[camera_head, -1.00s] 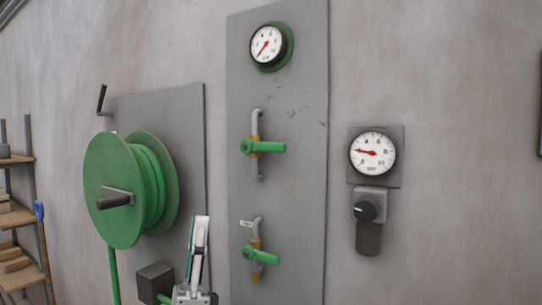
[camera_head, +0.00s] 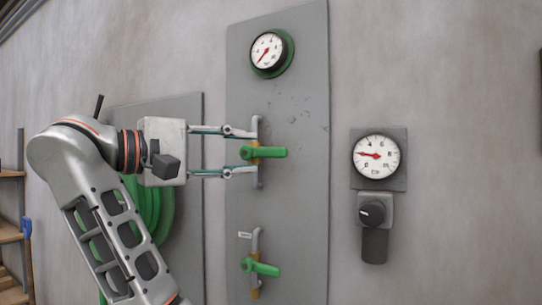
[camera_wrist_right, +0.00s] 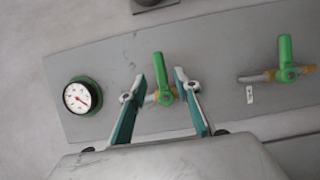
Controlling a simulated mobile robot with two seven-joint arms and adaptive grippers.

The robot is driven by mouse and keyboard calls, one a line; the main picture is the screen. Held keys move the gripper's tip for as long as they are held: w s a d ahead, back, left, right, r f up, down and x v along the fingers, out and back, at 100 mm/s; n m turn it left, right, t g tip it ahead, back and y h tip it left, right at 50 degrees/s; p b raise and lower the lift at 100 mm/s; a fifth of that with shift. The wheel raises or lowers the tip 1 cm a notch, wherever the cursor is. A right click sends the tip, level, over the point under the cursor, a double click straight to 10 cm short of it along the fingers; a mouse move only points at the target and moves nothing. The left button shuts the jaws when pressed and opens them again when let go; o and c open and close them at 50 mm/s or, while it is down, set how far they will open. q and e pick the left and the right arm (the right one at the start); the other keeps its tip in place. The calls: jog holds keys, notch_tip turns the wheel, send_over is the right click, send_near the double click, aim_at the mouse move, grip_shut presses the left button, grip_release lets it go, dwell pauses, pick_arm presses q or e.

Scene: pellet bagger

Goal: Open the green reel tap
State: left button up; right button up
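Two green-handled taps sit one above the other on the grey wall panel, and I cannot tell by name which is the reel tap. The upper tap (camera_head: 264,153) has its handle pointing right, across its upright pipe. The lower tap (camera_head: 260,267) also has its handle turned across its pipe. My right gripper (camera_head: 250,152) is open at the upper tap, one finger above and one below its level. In the right wrist view the upper tap's handle (camera_wrist_right: 163,78) shows between the spread fingers, and contact is not clear. My left gripper is out of view.
A green hose reel (camera_head: 150,215) is partly hidden behind my right arm. A green-rimmed gauge (camera_head: 268,51) is above the taps. Another gauge (camera_head: 377,156) and a black knob (camera_head: 372,212) are at right. A small white label (camera_head: 245,235), unreadable, is beside the lower tap.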

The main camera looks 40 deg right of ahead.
aim_at(269, 153)
jog(key=d, duration=0.7)
jog(key=shift+d, duration=0.25)
jog(key=shift+f, duration=0.1)
grip_shut()
